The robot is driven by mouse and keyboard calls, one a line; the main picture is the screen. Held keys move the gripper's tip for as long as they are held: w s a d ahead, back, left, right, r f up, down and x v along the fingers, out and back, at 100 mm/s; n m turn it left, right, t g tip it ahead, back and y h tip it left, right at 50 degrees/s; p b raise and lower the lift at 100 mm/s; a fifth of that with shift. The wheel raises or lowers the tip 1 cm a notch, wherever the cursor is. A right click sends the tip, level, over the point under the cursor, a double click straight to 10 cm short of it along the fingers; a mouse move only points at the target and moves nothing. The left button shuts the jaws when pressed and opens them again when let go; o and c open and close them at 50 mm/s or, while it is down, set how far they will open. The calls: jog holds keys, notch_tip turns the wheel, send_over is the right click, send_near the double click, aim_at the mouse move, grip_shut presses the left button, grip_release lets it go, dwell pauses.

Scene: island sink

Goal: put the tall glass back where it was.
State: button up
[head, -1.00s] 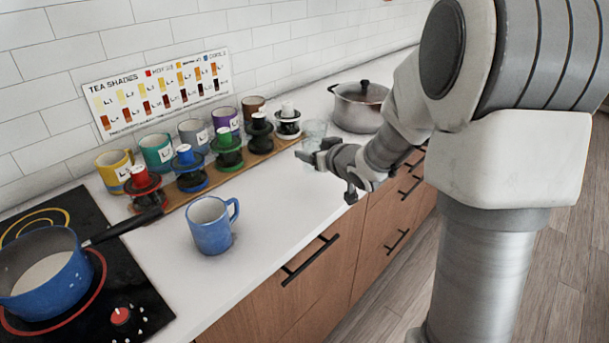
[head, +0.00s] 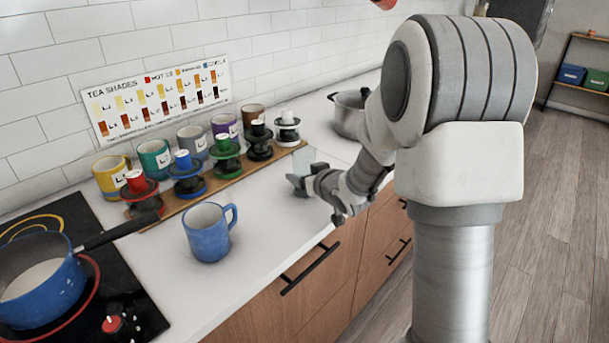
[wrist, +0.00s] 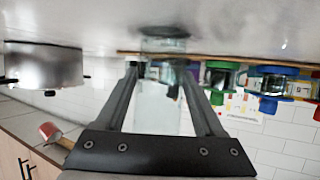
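The tall clear glass (head: 304,158) is upright over the counter, right of the tea board and left of the steel pot. My gripper (head: 299,182) is around its body. In the wrist view, which is upside down, the glass (wrist: 160,118) stands between both fingers of my gripper (wrist: 158,76), which look closed against its sides. Its base is at or very near the counter; I cannot tell whether it touches.
A wooden board (head: 205,193) with several coloured tea holders and mugs runs along the wall. A blue mug (head: 207,238) stands on the counter front. A steel pot (head: 350,115) is at the back. A blue saucepan (head: 42,290) sits on the hob.

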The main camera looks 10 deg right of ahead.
jog(key=o, duration=0.4)
jog(key=shift+r, duration=0.2)
jog(key=s+d+r+m+g+h+p, duration=0.1)
jog(key=s+d+r+h, duration=0.1)
jog(key=s+r, duration=0.35)
jog(key=s+d+r+m+g+h+p, duration=0.1)
jog(key=s+d+r, duration=0.1)
jog(key=s, duration=0.6)
jog(key=s+d+r+g+h, duration=0.1)
jog(key=s+d+r+h, duration=0.15)
jog(key=s, duration=0.35)
jog(key=s+a+g+y, duration=0.1)
jog(key=s+a+g, duration=0.1)
jog(key=s, duration=0.6)
jog(key=s+a+r+g+y, duration=0.1)
jog(key=s+a, duration=0.3)
jog(key=s, duration=0.4)
jog(key=shift+a+r+m+g, duration=0.25)
jog(key=shift+m+g, duration=0.05)
jog(key=shift+g, duration=0.4)
